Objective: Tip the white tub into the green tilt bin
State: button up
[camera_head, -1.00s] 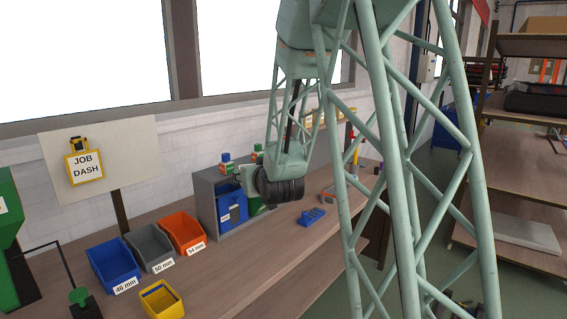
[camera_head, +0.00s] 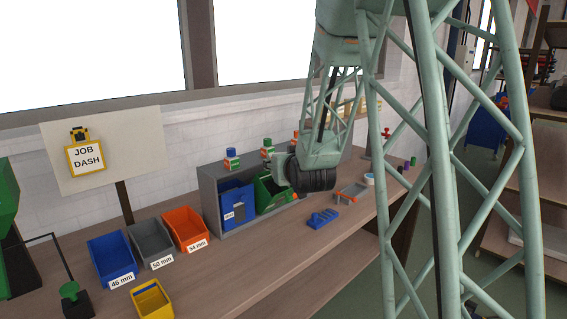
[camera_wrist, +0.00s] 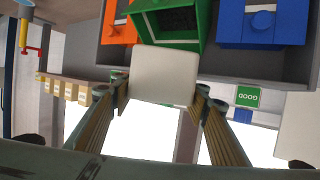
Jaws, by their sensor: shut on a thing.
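My gripper (camera_wrist: 162,93) is shut on the white tub (camera_wrist: 165,72), one finger on each side. In the wrist view the tub shows as a plain pale square face; its opening and contents are hidden. The green tilt bin (camera_wrist: 188,40) lies just beyond it, overlapped by the tub's edge; I cannot tell whether they touch. In the head view the green tilt bin (camera_head: 270,197) sits in the grey rack, partly behind my wrist. The tub is not discernible there. The wrist view is upside down, with windows at the bottom.
A blue bin (camera_head: 237,202) stands left of the green one in the grey rack (camera_head: 208,190); an orange bin (camera_wrist: 117,22) is on its other side. Small bottles stand on the rack. A blue holder (camera_head: 322,219) lies on the bench in front. Several open bins stand at left.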

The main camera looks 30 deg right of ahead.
jog(key=shift+f+g, duration=0.2)
jog(key=shift+g, duration=0.6)
jog(key=shift+f+g+y, duration=0.35)
jog(key=shift+g+y, duration=0.15)
jog(key=shift+g, duration=0.3)
jog(key=shift+f+g, duration=0.2)
jog(key=shift+g, duration=0.2)
jog(key=shift+d+f+g, duration=0.25)
jog(key=shift+d+g, duration=0.05)
jog(key=shift+g, duration=0.3)
jog(key=shift+a+g+y, duration=0.3)
jog(key=shift+w+d+r+g+y+p, duration=0.15)
jog(key=shift+g+p, duration=0.25)
jog(key=shift+p, duration=2.7)
jog(key=shift+a+r+g+y+p, duration=0.15)
jog(key=shift+g+p, duration=0.25)
jog(key=shift+p, duration=2.7)
jog(key=shift+w+d+r+g+y+p, duration=0.1)
jog(key=shift+r+g+p, duration=0.25)
jog(key=shift+p, duration=2.75)
